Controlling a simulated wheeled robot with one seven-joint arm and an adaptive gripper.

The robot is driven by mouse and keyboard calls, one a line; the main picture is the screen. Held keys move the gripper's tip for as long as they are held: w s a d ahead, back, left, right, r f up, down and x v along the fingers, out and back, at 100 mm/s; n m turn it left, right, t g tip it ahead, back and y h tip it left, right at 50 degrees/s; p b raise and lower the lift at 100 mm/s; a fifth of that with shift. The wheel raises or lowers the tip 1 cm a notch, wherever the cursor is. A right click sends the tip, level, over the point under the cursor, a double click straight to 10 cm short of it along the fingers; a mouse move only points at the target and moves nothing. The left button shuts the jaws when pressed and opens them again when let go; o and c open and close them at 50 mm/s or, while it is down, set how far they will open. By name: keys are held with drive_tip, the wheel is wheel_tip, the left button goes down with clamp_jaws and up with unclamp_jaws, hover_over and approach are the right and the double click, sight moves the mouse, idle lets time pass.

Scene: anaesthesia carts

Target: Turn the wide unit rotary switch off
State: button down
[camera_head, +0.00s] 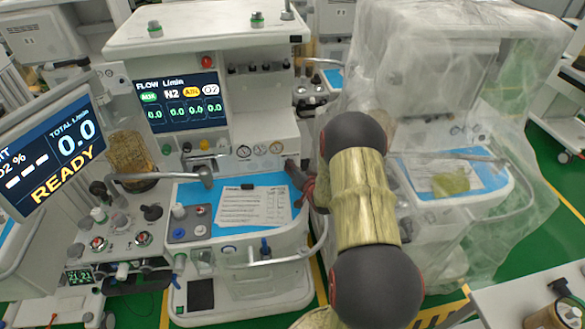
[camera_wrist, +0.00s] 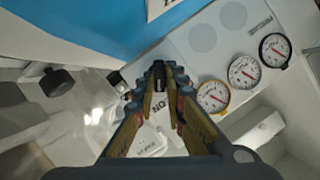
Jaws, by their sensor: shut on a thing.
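The wide unit (camera_head: 200,45) is the white anaesthesia machine in the middle of the head view, with its flow display (camera_head: 180,103) lit. My gripper (camera_head: 292,168) reaches the right side of its front, to the right of the gauges; my arm covers much of that area. In the wrist view my gripper (camera_wrist: 158,68) points at the white panel, with its fingers shut on the rotary switch. The switch is mostly hidden between the fingertips, so I cannot tell its angle. An "ON" label (camera_wrist: 159,107) shows between the fingers.
Round gauges (camera_wrist: 244,72) lie right of my fingers in the wrist view. A dark knob (camera_wrist: 57,79) stands out at left. A blue work surface (camera_head: 190,192) with a paper (camera_head: 254,207) lies below the panel. A plastic-covered cart (camera_head: 480,130) stands close on the right.

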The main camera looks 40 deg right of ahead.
drive_tip(key=shift+f, duration=0.1)
drive_tip(key=n+b, duration=0.1)
drive_tip(key=n+g+h+b, duration=0.1)
drive_tip(key=shift+w+a+n, duration=0.15)
drive_tip(key=shift+n, duration=0.25)
drive_tip(key=n+h+b, duration=0.1)
drive_tip(key=n+g+b, duration=0.1)
drive_tip(key=shift+w+a+h+b, duration=0.1)
drive_tip(key=shift+a+h+b, duration=0.1)
drive_tip(key=shift+h+b, duration=0.2)
drive_tip(key=n+g+h, duration=0.1)
drive_tip(key=n, duration=0.1)
drive_tip(key=shift+a+n, duration=0.1)
drive_tip(key=shift+n, duration=0.2)
drive_tip(key=shift+w+n+h, duration=0.15)
drive_tip(key=shift+n+h, duration=0.75)
drive_tip(key=shift+n, duration=0.1)
drive_tip(key=shift+r, duration=0.25)
drive_tip(key=c, duration=1.9)
unclamp_jaws()
drive_tip(key=shift+f, duration=0.1)
